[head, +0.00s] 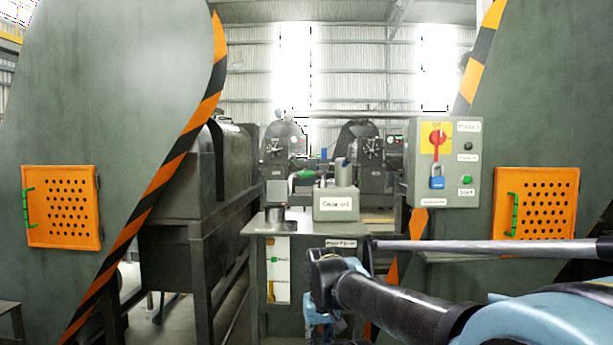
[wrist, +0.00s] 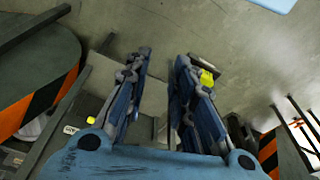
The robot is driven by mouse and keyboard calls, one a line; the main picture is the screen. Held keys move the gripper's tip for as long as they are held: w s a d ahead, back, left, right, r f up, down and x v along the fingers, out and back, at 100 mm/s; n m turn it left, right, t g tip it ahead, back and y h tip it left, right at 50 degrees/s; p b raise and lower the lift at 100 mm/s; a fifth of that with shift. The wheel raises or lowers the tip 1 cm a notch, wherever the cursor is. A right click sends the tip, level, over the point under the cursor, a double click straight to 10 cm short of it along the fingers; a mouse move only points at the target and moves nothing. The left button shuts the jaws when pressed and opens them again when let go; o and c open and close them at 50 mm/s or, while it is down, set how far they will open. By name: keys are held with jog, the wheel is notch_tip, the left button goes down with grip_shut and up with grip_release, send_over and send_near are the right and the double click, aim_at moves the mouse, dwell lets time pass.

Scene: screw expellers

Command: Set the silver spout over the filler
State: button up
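I cannot tell for sure which part is the spout and which is the filler. My gripper hangs low in front of the bench in the head view, its tips not clear there. In the wrist view my gripper (wrist: 163,60) has its two blue fingers apart, with floor showing between them and no held object visible. It is well apart from the silver piece.
A control box (head: 447,165) with a red switch and blue padlock stands right of the can. Large machine sides with orange vented panels (head: 62,206) flank the bench (head: 330,228). A long grey bar (head: 490,247) crosses at right. The wrist view shows concrete floor (wrist: 130,20).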

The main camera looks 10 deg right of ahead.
jog(key=w+d+r+n, duration=0.1)
jog(key=w+r, duration=0.4)
jog(key=r, duration=0.4)
jog(key=w+r+n, duration=0.1)
jog(key=w+r, duration=0.4)
jog(key=r, duration=0.5)
jog(key=w+d+r+n, duration=0.1)
jog(key=w+r, duration=0.4)
jog(key=r, duration=0.5)
jog(key=shift+d+r+y, duration=0.2)
jog(key=shift+d+y, duration=0.1)
grip_shut()
jog(key=w+d+r+n, duration=0.1)
jog(key=w+r, duration=0.3)
jog(key=r, duration=0.4)
jog(key=w+d+r+n, duration=0.2)
jog(key=w+d+r, duration=0.2)
jog(key=r, duration=0.5)
jog(key=w+d+r+n+y, duration=0.1)
jog(key=w+d+r, duration=0.1)
jog(key=w+r, duration=0.3)
notch_tip(320, 180, up, 4)
jog(key=shift+w+d+n, duration=0.15)
jog(key=shift+w+n, duration=0.1)
jog(key=shift+n, duration=0.05)
jog(key=shift+f, duration=0.1)
jog(key=w+a+x, duration=0.2)
jog(key=x, duration=1)
jog(key=shift+w+r, duration=0.15)
jog(key=shift+r, duration=0.1)
